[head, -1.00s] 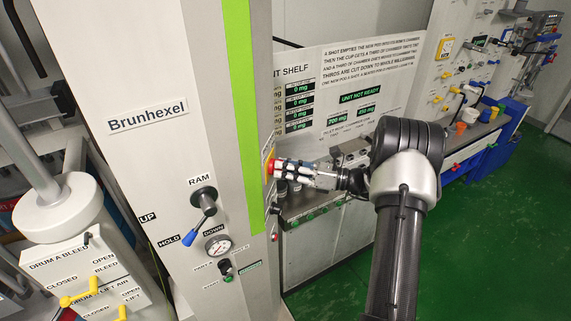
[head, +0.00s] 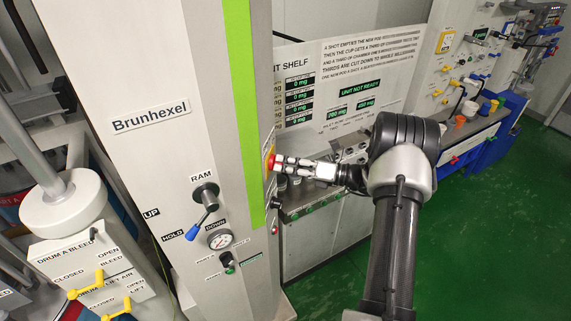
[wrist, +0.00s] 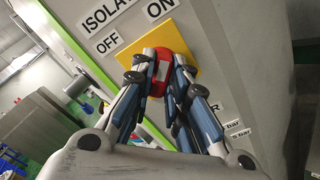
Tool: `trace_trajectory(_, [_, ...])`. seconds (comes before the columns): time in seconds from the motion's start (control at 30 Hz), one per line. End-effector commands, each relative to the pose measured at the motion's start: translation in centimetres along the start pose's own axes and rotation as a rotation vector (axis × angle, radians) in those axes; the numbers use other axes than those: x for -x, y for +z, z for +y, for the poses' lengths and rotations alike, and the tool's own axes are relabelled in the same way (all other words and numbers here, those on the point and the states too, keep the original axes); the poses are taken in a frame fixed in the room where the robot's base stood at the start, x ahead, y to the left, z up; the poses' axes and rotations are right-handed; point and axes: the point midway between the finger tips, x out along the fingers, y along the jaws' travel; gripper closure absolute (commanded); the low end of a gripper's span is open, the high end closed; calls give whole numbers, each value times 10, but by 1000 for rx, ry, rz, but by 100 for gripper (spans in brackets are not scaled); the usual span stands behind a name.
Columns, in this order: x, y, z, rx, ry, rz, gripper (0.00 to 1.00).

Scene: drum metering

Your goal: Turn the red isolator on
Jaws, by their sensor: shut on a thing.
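The red isolator (wrist: 172,64) is a rounded red handle with a pale mark, on a yellow plate (wrist: 186,40) on the grey cabinet side. OFF and ON labels stand above the plate in the wrist view, ON to the right of OFF. My gripper (wrist: 165,75) has its fingers on both sides of the red handle and is shut on it. In the head view the red isolator (head: 270,162) shows at the column's right edge, with my gripper (head: 280,163) reaching it from the right. The fingers hide part of the handle, so its exact setting is unclear.
A shelf unit with a sign panel (head: 340,80) stands behind my arm. Green floor (head: 490,230) is open to the right.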

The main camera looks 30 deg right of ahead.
Motion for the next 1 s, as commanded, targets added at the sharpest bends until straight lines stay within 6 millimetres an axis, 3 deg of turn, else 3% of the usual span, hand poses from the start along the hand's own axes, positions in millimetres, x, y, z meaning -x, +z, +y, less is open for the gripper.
trace_trajectory(0.23, [0, -1, 0, -4, 0, 1, 100])
trace_trajectory(0.27, [0, -1, 0, -4, 0, 1, 83])
trace_trajectory(0.53, [0, 0, 0, -2, 0, 0, 65])
trace_trajectory(0.87, [2, 0, 0, -1, 0, -1, 65])
trace_trajectory(1.0, [15, 1, 0, 0, -1, -2, 65])
